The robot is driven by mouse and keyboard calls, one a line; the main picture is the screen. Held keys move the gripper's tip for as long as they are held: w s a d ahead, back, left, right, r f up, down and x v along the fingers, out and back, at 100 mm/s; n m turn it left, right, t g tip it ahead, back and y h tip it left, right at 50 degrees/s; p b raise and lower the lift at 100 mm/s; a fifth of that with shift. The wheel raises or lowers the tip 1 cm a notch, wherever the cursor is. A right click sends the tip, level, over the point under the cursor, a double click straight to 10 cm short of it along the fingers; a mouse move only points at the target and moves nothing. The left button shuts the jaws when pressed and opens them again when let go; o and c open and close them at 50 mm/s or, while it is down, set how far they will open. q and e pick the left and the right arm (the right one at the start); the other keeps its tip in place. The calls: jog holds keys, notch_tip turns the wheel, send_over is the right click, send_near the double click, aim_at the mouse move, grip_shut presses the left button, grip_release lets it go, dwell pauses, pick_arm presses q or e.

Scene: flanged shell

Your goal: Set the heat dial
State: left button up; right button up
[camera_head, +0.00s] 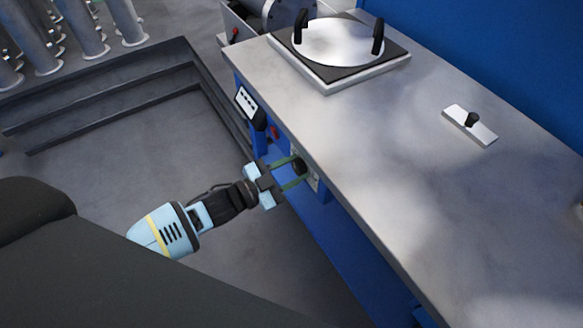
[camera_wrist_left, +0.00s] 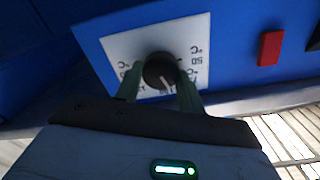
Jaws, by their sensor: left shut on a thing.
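The heat dial is a round black knob (camera_wrist_left: 160,71) with a pale pointer line, on a white marked plate (camera_wrist_left: 117,44) on the blue front panel. In the head view the dial (camera_head: 299,166) shows just under the worktop's front edge. My left gripper (camera_head: 292,175) reaches it from the left, its green fingers on either side of the knob. In the left wrist view my left gripper (camera_wrist_left: 160,90) is shut on the dial, and the pointer line points down and slightly right. Some plate markings are hidden by the fingers. My right gripper is not in view.
A metal worktop (camera_head: 400,180) overhangs the panel. On it are a hotplate with a round disc (camera_head: 338,42) and a small plate with a black knob (camera_head: 470,125). A red switch (camera_wrist_left: 270,48) sits right of the dial.

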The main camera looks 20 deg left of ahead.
pick_arm(q)
jog(key=shift+m, duration=1.9)
jog(key=o, duration=1)
jog(key=shift+c, duration=0.2)
jog(key=v, duration=0.8)
jog(key=shift+d, duration=0.1)
